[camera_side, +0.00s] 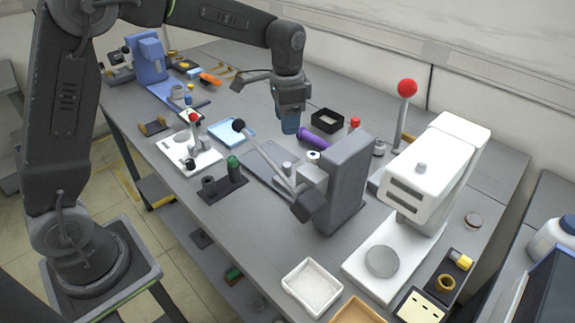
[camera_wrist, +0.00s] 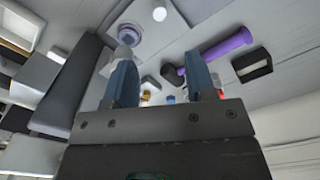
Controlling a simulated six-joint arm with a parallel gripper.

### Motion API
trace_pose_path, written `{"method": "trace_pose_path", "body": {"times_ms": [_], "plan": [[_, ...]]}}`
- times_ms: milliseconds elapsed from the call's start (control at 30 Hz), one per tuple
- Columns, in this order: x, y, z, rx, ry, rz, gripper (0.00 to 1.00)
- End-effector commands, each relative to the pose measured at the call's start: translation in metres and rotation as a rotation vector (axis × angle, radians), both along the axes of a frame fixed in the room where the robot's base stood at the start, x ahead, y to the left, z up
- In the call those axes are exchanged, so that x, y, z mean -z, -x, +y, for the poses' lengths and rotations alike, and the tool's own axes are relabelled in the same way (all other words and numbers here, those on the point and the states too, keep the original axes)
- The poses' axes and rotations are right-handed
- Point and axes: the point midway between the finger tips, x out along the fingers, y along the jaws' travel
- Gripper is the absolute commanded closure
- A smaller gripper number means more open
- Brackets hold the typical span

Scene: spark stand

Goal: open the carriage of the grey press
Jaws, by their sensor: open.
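The grey press (camera_side: 345,185) stands upright near the middle of the table in the side view. Its lever (camera_side: 268,158) slants up and left from a dark hub and ends in a black ball (camera_side: 239,125). A light grey block (camera_side: 313,175) sits on the press front, above a flat grey base plate (camera_side: 262,160). The press also shows as a dark grey body (camera_wrist: 78,85) at the left of the wrist view. My gripper (camera_side: 290,128) points down, behind the lever and left of the press column. Its blue fingers are apart with nothing between them in the wrist view (camera_wrist: 162,78).
A white press (camera_side: 425,185) with a red-ball lever stands to the right. A purple cylinder (camera_side: 313,138) and a black tray (camera_side: 327,121) lie close to my gripper. A blue tray (camera_side: 232,133) and small fixtures (camera_side: 222,185) are to the left. A blue press (camera_side: 150,68) stands far left.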

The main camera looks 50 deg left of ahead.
Motion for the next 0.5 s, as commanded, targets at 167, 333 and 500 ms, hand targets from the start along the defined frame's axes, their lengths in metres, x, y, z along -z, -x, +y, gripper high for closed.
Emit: {"method": "trace_pose_path", "body": {"times_ms": [167,333,500], "plan": [[0.015,-0.001,0.0,0.004,0.0,0.006,0.49],[0.047,0.0,0.0,0.003,0.0,0.008,0.49],[0.082,0.0,0.0,0.002,0.0,0.008,0.49]]}}
